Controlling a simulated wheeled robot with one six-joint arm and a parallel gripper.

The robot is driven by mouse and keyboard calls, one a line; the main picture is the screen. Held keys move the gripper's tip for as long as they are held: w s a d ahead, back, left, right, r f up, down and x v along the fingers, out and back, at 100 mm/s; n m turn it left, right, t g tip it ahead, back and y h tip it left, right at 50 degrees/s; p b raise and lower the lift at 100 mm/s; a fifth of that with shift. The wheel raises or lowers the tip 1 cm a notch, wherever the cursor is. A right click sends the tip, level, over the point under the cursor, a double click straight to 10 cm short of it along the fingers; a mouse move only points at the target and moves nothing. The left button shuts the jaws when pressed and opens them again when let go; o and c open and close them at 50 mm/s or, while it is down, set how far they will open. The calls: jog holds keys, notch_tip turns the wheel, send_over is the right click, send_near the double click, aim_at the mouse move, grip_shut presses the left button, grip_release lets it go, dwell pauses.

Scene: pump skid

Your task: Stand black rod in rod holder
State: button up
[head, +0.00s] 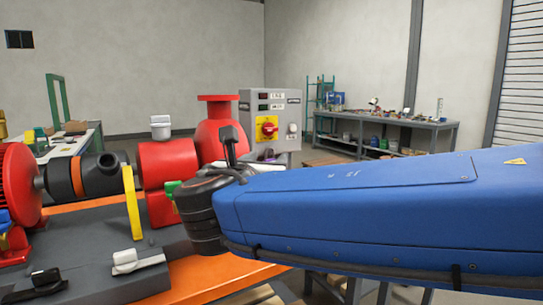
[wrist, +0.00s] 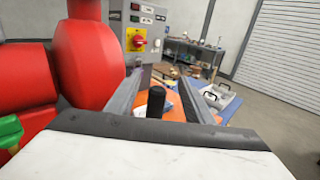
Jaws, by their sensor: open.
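My gripper (wrist: 161,80) is open in the wrist view, with one grey finger on each side. A short, thick black rod (wrist: 156,101) shows between the fingers, its top pointing up. Its lower end is hidden behind the white and dark body of my gripper, and I cannot tell whether it touches a finger or what it stands in. In the head view my blue arm hides most of the area around my gripper. I cannot make out the rod holder for sure in either view.
The red pump (head: 167,167) stands close on the left, on the orange-edged skid (head: 210,279). A grey control box (head: 270,112) with a red and yellow switch is behind. A yellow upright (head: 132,203) stands nearer. A workbench (head: 424,124) is at the far right.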

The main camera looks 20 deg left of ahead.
jog(key=s, duration=0.9)
jog(key=shift+s+d, duration=0.4)
dwell(0.4)
jog(key=w+d+f+m+g+h, duration=0.25)
jog(key=d+f+m, duration=0.25)
jog(key=d, duration=0.6)
jog(key=w+d+f+m+g+h, duration=0.25)
jog(key=w+d+f+m, duration=0.2)
jog(key=d, duration=0.65)
jog(key=w+d+f+m+g+h, duration=0.1)
jog(key=w+d+f+m+g, duration=0.15)
jog(key=d+f+m, duration=0.55)
jog(key=s+d+f+m+g, duration=0.2)
jog(key=s+d+f+m, duration=0.1)
jog(key=d, duration=0.4)
jog(key=s+d+f+m+g, duration=0.2)
jog(key=s+d+f+g, duration=0.15)
jog(key=d, duration=0.35)
jog(key=s+d+f+m+y, duration=0.4)
jog(key=s+f+m, duration=0.4)
jog(key=m, duration=0.6)
jog(key=shift+s+d+f, duration=0.25)
jog(key=shift+s+d, duration=0.25)
jog(key=shift+s, duration=0.9)
